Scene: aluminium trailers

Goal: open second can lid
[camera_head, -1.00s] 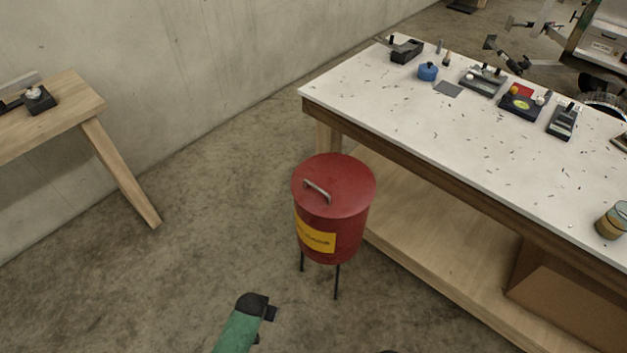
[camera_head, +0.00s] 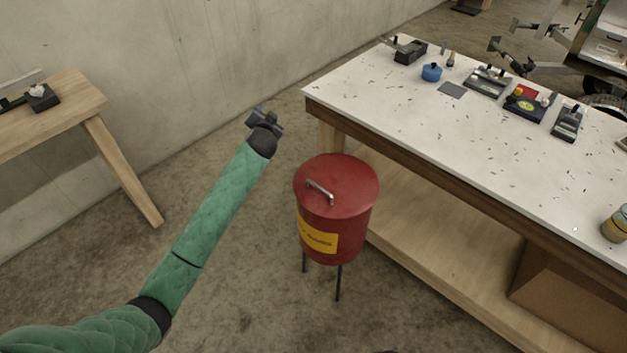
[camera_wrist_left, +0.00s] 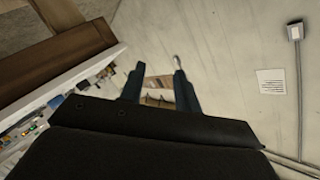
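The red can (camera_head: 333,215) stands on thin dark legs on the floor, beside the near left corner of the workbench. Its round red lid (camera_head: 345,178) is closed on top and carries a curved metal handle (camera_head: 319,190). A yellow label is on its front. My left gripper (camera_head: 262,117) is raised to the left of the can, beyond its lid in the picture, and touches nothing. In the left wrist view its two fingers (camera_wrist_left: 158,88) are apart with nothing between them. The can is not seen in the left wrist view. My right gripper is not in view.
The white-topped workbench (camera_head: 440,128) right of the can holds several tools and a blue round object (camera_head: 431,72). A cardboard box (camera_head: 565,300) sits on its lower shelf. A wooden table (camera_head: 55,112) stands at left against the concrete wall. Floor left of the can is clear.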

